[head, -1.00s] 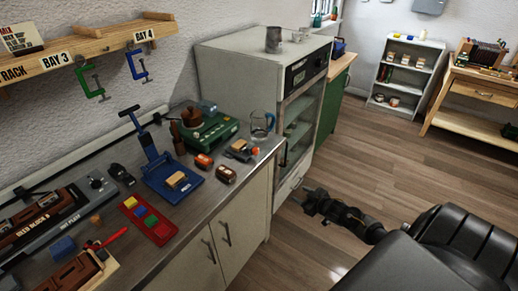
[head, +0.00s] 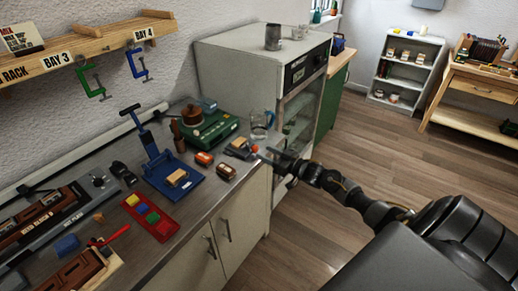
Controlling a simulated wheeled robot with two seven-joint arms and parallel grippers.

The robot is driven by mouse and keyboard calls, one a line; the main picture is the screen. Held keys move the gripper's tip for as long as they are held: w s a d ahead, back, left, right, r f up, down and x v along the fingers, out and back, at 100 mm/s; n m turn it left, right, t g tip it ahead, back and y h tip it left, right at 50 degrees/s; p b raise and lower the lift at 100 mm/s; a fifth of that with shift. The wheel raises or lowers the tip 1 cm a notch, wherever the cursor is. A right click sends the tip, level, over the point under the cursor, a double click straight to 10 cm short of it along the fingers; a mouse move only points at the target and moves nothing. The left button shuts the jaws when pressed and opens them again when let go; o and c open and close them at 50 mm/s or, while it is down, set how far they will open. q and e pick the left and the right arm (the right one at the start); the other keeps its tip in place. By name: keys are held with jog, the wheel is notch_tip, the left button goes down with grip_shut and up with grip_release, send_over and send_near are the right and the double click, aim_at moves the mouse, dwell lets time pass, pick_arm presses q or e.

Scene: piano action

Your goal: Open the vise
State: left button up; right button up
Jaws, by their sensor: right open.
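A small grey device with an orange knob (head: 240,148), which looks like the vise, sits near the front edge of the counter by the glass jug. It is too small to tell how far its jaws stand apart. My right gripper (head: 268,156) is open and empty, just right of the device at the counter's front edge, with its fingers pointing left toward the orange knob. A small gap seems to separate them. My left gripper is not in view.
A glass jug (head: 261,123) stands just behind the device. A tall grey cabinet (head: 245,70) rises at the right end of the counter (head: 215,200).

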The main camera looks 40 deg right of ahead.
aim_at(257, 149)
jog(key=shift+x, duration=2.1)
